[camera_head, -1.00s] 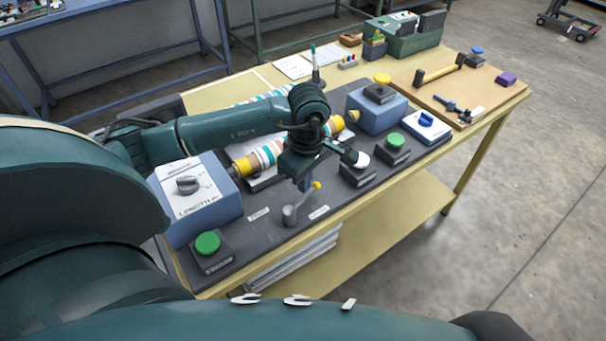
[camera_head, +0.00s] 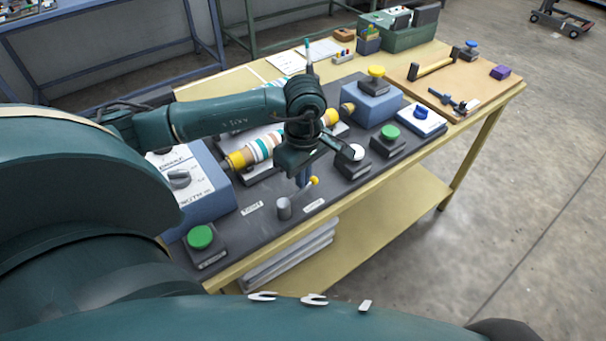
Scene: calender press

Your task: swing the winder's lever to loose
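The winder's lever has a grey round pivot (camera_head: 283,208) near the front edge of the dark bench panel and a yellow knob (camera_head: 314,181). It points to the upper right in the picture. Two small white labels flank it, one to the left (camera_head: 252,208) and one to the right (camera_head: 313,206); their text is too small to read. My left gripper (camera_head: 303,179) points down close behind the lever, just left of the knob. Its fingers partly hide the lever's arm. I cannot tell whether they touch it or how far apart they are. My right gripper is out of view.
A striped roller (camera_head: 262,149) lies behind the lever. A blue dial box (camera_head: 205,205) and a green button (camera_head: 200,237) stand to the left. A white-knobbed block (camera_head: 353,160) and another green button (camera_head: 390,133) stand to the right. Open floor lies in front.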

